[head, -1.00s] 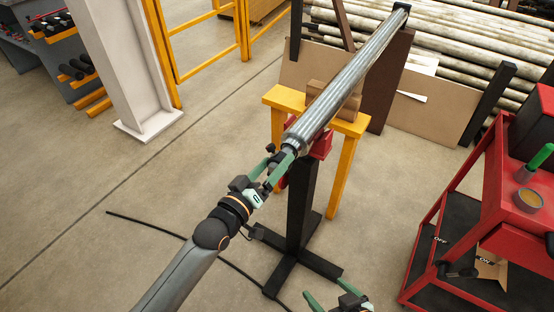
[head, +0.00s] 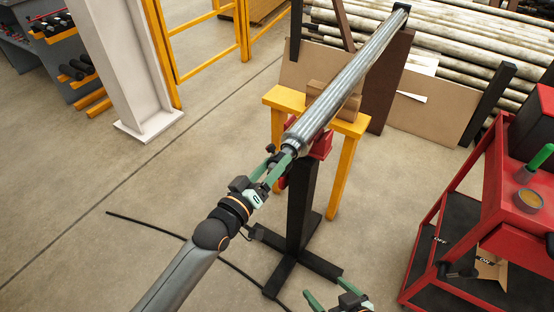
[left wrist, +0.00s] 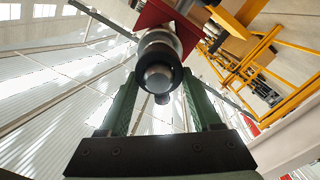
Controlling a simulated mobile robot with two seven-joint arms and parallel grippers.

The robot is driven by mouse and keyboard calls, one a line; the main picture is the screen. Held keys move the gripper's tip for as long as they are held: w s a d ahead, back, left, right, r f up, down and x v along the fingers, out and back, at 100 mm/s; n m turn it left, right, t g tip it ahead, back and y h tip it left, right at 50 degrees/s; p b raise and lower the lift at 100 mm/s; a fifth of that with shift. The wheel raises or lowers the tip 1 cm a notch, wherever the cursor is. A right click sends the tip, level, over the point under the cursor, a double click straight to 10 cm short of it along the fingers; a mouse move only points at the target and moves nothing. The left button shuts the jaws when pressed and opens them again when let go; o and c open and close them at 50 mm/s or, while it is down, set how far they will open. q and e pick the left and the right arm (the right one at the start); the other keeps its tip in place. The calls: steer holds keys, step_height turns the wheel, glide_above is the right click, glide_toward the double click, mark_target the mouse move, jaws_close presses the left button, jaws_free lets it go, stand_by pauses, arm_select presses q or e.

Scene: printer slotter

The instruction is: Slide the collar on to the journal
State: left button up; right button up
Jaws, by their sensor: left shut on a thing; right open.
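The long grey metal roller (head: 350,82) slopes from the far top right down to its near end, where the narrower journal is. In the left wrist view the journal's round grey end face (left wrist: 158,77) shows inside the dark ring of the collar (left wrist: 175,72). My left gripper (head: 280,164) is at the roller's near end, its green fingers shut on the collar; the fingers (left wrist: 158,88) stand on either side of it in the wrist view. How far the collar sits along the journal I cannot tell. My right gripper (head: 333,299) is open and empty at the bottom edge.
A black stand (head: 302,200) with a red head (head: 321,146) is under the roller's near end. A yellow trestle (head: 347,168) stands behind it. A red cart (head: 480,200) is at the right, a white column (head: 120,60) at the left. A black cable lies on open floor.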

mark_target(280, 155)
arm_select(q)
steer(key=c, duration=0.3)
steer(key=shift+b+x, duration=0.6)
steer(key=shift+x, duration=0.95)
jaws_close()
steer(key=shift+a, duration=0.1)
steer(key=shift+s+a+p, duration=0.15)
steer(key=shift+s+p, duration=0.15)
steer(key=shift+p, duration=0.1)
steer(key=shift+p+v, duration=2.15)
steer(key=shift+v, duration=1.6)
